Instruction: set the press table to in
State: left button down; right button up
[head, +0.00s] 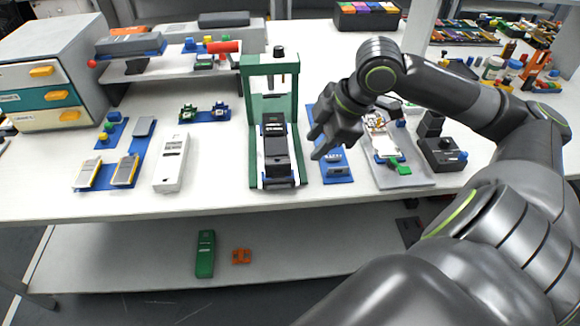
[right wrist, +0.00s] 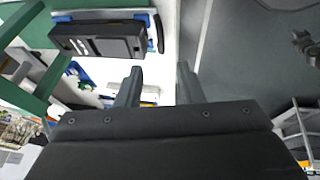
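The green press (head: 250,120) stands on the bench at the middle of the head view, its ram hanging from the top bar. The press table (head: 282,183) lies low in the frame toward the front, mostly hidden under a dark block (head: 277,150). In the right wrist view the dark block (right wrist: 115,42) and a pale strip of the table (right wrist: 140,16) show at the upper left beside the green frame. My right gripper (head: 317,147) is just right of the press, apart from it. Its two fingers (right wrist: 157,85) are spread and empty. My left gripper is not in view.
A blue fixture (head: 336,172) lies under and right of my right gripper. A grey tray (head: 405,180) and a black device (head: 440,153) are further right. A white device (head: 171,163) and blue trays (head: 92,165) lie left. The bench's front edge is close to the press.

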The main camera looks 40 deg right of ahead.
aim_at(287, 180)
jog(key=b+x, duration=0.3)
jog(key=x, duration=1)
jog(key=shift+w+f, duration=0.1)
jog(key=shift+f, duration=0.25)
grip_shut()
